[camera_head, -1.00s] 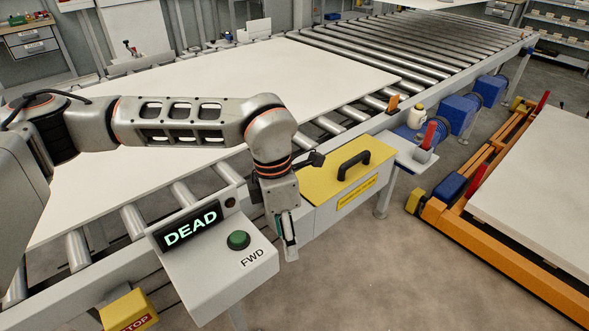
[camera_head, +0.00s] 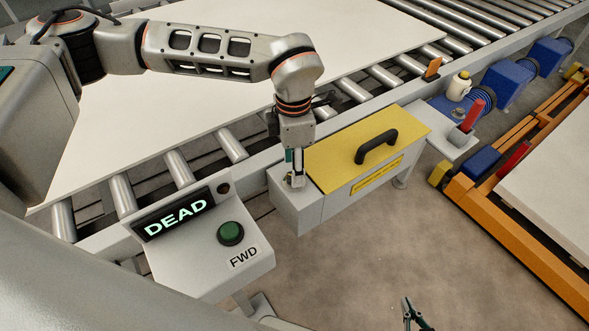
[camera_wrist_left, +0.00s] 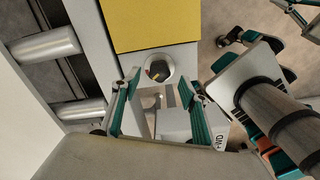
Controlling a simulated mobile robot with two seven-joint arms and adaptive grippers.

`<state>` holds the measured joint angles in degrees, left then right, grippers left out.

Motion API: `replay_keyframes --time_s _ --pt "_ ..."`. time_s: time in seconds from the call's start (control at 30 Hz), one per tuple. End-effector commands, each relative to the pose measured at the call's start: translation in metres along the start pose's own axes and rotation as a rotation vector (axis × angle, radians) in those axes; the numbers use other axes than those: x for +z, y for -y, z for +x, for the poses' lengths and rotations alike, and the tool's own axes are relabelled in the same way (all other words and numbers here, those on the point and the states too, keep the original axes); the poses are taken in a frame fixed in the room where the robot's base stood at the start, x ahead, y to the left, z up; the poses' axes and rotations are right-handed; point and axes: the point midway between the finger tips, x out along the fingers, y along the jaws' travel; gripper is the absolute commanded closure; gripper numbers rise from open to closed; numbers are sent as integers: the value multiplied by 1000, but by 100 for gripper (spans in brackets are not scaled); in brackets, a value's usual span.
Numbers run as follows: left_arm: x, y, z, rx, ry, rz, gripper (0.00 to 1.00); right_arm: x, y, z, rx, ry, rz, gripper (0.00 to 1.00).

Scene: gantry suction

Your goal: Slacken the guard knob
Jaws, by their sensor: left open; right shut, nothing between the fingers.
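The guard is a grey box with a yellow lid (camera_head: 330,148) and a black handle (camera_head: 376,146), fixed to the conveyor's side. My left gripper (camera_head: 296,182) points down at the bare grey left end of this box. A small brass-coloured piece shows beside its fingers. In the left wrist view my left gripper (camera_wrist_left: 158,84) is open, and a round metallic piece (camera_wrist_left: 157,66), seemingly the guard knob, lies at its fingertips beside the yellow lid. I cannot tell whether the fingers touch it. My right gripper (camera_head: 413,312) is shut and empty, low above the floor area, away from the guard.
A grey control panel with a lit DEAD display (camera_head: 174,219) and green FWD button (camera_head: 230,233) stands left of the guard. A large white board (camera_head: 190,95) lies on the rollers. A white bottle (camera_head: 459,86) and red handle (camera_head: 472,114) are to the right.

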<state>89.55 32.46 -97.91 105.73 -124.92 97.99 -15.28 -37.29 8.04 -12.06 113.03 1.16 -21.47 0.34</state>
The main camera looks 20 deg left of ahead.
Motion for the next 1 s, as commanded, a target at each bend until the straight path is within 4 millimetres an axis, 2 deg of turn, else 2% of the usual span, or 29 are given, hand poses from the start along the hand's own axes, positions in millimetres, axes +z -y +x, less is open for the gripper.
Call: replay_keyframes --time_s 0.03,0.2,0.57,0.7,1.0 --pt "0 1 9 -2 -2 0 56 0 0 1 0 -1 -1 100" --pt "0 0 24 -1 0 0 56 -3 -1 2 2 -7 -2 100" --pt "0 0 28 1 1 1 56 -5 -3 2 5 -10 -3 100" --pt "0 0 28 0 1 0 92 -5 -3 2 5 -10 -3 100" --pt "0 0 28 0 1 -16 94 -7 -4 2 6 -13 -2 100"
